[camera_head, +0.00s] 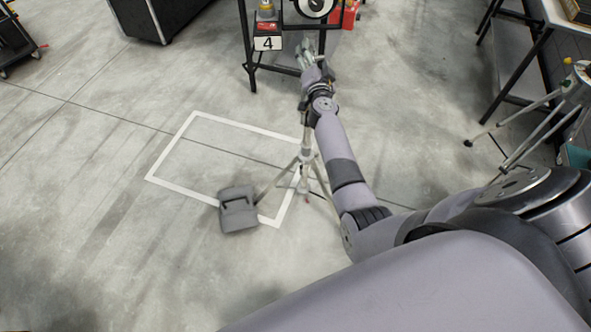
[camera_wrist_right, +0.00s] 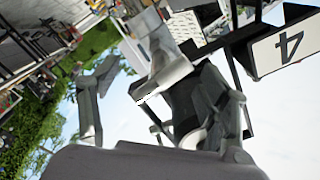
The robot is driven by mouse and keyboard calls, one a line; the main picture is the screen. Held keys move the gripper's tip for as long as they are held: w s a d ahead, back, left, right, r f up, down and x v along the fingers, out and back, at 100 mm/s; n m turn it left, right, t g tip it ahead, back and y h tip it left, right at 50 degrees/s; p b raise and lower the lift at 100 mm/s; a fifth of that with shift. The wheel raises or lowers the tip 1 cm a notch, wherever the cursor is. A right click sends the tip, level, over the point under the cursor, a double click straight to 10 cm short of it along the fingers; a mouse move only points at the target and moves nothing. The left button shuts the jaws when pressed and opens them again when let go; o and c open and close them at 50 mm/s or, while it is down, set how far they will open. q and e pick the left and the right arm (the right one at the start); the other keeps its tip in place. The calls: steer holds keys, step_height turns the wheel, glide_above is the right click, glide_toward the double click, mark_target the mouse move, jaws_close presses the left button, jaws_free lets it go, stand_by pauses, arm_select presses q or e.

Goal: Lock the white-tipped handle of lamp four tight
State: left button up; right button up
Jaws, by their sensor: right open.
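My right gripper (camera_head: 307,50) reaches out in front of a black frame that bears a white sign with the number 4 (camera_head: 267,43). The sign also shows upside down at the right of the right wrist view (camera_wrist_right: 287,47). There the gripper's two fingers (camera_wrist_right: 160,108) are spread apart. A pale grey part with a white lower edge (camera_wrist_right: 160,70) shows between and beyond them; I cannot tell if it is the handle or if it touches a finger. A silver tripod stand (camera_head: 307,152) stands below my right arm, its upper part hidden. My left gripper is out of view.
A white outlined rectangle (camera_head: 190,194) is marked on the concrete floor. A grey weight bag (camera_head: 238,208) lies by a tripod leg. A black case (camera_head: 155,12) stands at the back left. A table (camera_head: 561,12) and another tripod (camera_head: 540,125) are at the right.

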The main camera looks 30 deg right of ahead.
steer(key=n+b, duration=0.1)
steer(key=n, duration=0.3)
steer(key=n+b, duration=0.1)
steer(key=n, duration=0.3)
steer(key=shift+a+f, duration=0.1)
steer(key=p+v, duration=0.1)
steer(key=v, duration=1.7)
steer(key=s+a+f+n+y, duration=0.1)
steer(key=a+f+n+y, duration=0.1)
steer(key=f, duration=0.7)
steer(key=s+a+f+n+g+y+b, duration=0.1)
steer(key=a+f, duration=0.3)
steer(key=f, duration=0.5)
steer(key=s+a+f+n+g+y+b, duration=0.1)
steer(key=s+a+f+n+y, duration=0.1)
steer(key=f, duration=0.7)
steer(key=shift+a+n+y, duration=0.4)
steer(key=shift+a+y, duration=0.3)
steer(key=shift+a, duration=0.2)
steer(key=shift+s+f, duration=0.1)
